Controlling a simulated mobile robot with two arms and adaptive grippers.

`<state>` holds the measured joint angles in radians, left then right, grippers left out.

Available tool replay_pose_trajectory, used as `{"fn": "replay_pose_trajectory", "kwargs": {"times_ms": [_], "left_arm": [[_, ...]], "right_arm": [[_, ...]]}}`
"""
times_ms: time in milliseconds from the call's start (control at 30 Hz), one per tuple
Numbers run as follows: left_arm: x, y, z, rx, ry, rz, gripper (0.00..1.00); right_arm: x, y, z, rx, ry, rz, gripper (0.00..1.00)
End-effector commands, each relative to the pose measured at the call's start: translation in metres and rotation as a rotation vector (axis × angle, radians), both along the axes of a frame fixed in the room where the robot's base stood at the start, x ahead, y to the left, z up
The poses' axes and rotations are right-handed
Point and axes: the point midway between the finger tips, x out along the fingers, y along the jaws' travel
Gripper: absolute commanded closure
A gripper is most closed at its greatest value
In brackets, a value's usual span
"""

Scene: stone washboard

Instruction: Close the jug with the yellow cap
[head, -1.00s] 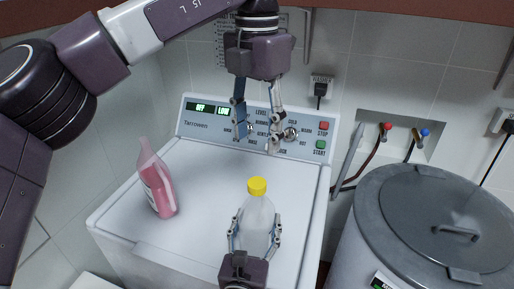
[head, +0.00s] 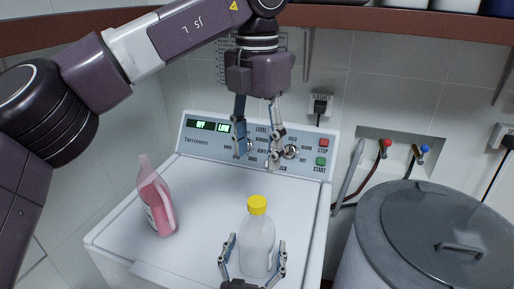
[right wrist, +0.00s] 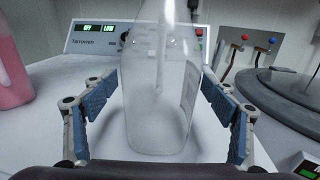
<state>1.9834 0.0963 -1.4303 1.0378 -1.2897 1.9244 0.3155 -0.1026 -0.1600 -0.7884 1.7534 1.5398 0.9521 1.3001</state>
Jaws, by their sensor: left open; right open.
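A translucent white jug (head: 257,243) stands upright on top of the white washing machine, with the yellow cap (head: 257,205) on its mouth. The jug also fills the middle of the right wrist view (right wrist: 160,95), where its top and the cap are out of frame. My right gripper (head: 252,262) is open, with its fingers on either side of the jug's lower part and gaps visible to the jug. My left gripper (head: 257,160) is open and empty, pointing down above the machine's back part, in front of the control panel and behind the jug.
A pink bottle (head: 157,200) stands on the machine to the left; it also shows in the right wrist view (right wrist: 12,75). The control panel (head: 205,140) rises at the back. A grey lidded bin (head: 400,235) stands to the right. The machine top between bottle and jug is clear.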

Motion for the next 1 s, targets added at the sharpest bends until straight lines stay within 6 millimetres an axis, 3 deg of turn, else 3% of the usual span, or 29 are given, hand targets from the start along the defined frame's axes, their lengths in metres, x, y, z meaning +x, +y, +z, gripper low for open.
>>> {"fn": "replay_pose_trajectory", "kwargs": {"times_ms": [300,500,1000], "left_arm": [[0.000,0.000,0.000,0.000,0.000,0.000,0.51],[0.000,0.000,0.000,0.000,0.000,0.000,0.51],[0.000,0.000,0.000,0.000,0.000,0.000,0.51]], "right_arm": [[-0.067,0.013,-0.001,0.000,0.004,0.002,0.21],[-0.094,0.018,0.000,0.001,0.002,0.001,0.21],[-0.101,0.020,0.000,0.000,0.000,0.000,0.21]]}}
